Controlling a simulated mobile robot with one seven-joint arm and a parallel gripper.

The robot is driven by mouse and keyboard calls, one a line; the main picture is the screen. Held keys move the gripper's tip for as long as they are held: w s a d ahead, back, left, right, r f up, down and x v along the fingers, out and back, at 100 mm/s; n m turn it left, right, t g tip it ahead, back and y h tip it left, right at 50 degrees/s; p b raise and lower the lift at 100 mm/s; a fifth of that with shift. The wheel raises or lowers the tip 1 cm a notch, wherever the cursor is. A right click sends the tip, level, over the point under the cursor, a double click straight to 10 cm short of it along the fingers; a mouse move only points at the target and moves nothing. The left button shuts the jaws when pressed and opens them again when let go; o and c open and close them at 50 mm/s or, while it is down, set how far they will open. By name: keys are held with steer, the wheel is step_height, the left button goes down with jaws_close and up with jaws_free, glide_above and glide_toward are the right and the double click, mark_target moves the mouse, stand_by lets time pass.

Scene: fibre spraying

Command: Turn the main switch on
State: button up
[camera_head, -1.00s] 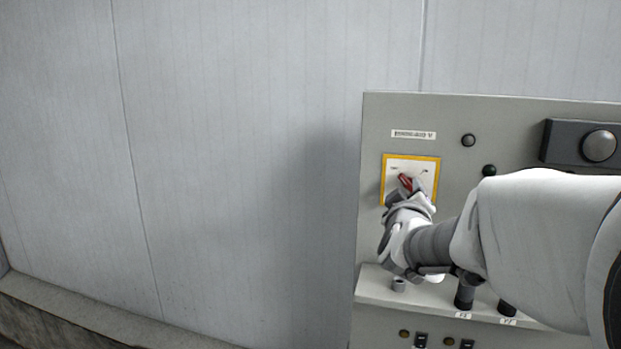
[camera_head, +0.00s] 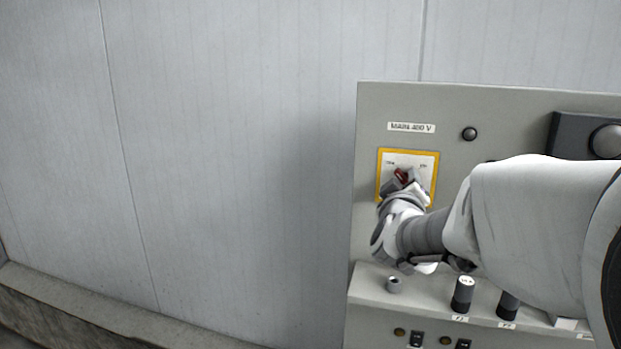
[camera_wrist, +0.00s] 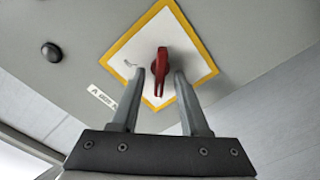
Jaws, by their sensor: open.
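The main switch is a red rotary handle (camera_head: 404,175) on a white plate with a yellow border (camera_head: 436,155), under a label (camera_head: 411,127) reading "MAIN 400 V". In the wrist view the red handle (camera_wrist: 160,68) stands between the two grey fingers of my gripper (camera_wrist: 157,88), with a visible gap on its right side. My gripper is open, its fingertips at the plate around the handle. In the head view my gripper (camera_head: 403,187) hides part of the handle and plate, so the handle's exact angle is hard to tell there.
The grey panel (camera_head: 368,225) also carries a dark round lamp (camera_head: 469,134), a large knob at upper right (camera_head: 606,142), and a ledge with black fuse holders (camera_head: 462,294) below my arm. Toggle switches (camera_head: 417,339) sit lower. The left side before the plain wall (camera_head: 230,150) is clear.

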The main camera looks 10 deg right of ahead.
jaws_close()
steer(key=shift+b, duration=0.35)
steer(key=m+b, duration=0.2)
steer(key=m, duration=0.1)
steer(key=shift+f+b, duration=0.15)
steer(key=shift+b, duration=0.2)
steer(key=m+b, duration=0.2)
steer(key=m, duration=0.3)
steer(key=m+b, duration=0.3)
steer(key=m, duration=0.2)
steer(key=m+b, duration=0.3)
steer(key=m, duration=0.1)
steer(key=shift+s+d+m, duration=0.15)
steer(key=shift+d+m, duration=0.2)
steer(key=shift+m, duration=0.05)
steer(key=shift+r, duration=0.2)
jaws_free()
